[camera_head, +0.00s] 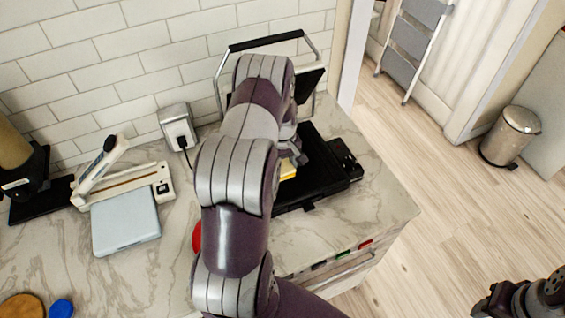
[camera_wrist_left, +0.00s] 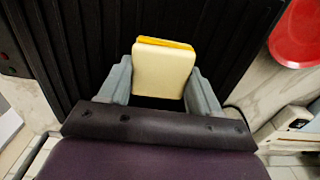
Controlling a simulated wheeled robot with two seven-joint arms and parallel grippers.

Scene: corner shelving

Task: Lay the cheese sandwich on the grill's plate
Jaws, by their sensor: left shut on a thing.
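The cheese sandwich (camera_wrist_left: 163,72) shows in the left wrist view as a pale slab with a yellow-orange layer along its far edge. My left gripper (camera_wrist_left: 160,88) is shut on it, one finger on each side. In the head view the sandwich (camera_head: 288,169) is a small yellow patch beside my left arm, which hides most of the gripper. The grill (camera_head: 325,170) is open, with its black ribbed plate (camera_wrist_left: 75,50) under the sandwich. I cannot tell whether the sandwich touches the plate. My right gripper (camera_head: 508,300) is at the lower right corner, away from the counter.
A red round thing (camera_wrist_left: 300,35) lies beside the grill. A white device with a raised arm (camera_head: 120,180) and a light blue box (camera_head: 125,222) stand to the left. The grill's raised lid (camera_head: 268,42) is behind my arm. A bin (camera_head: 511,135) stands on the floor.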

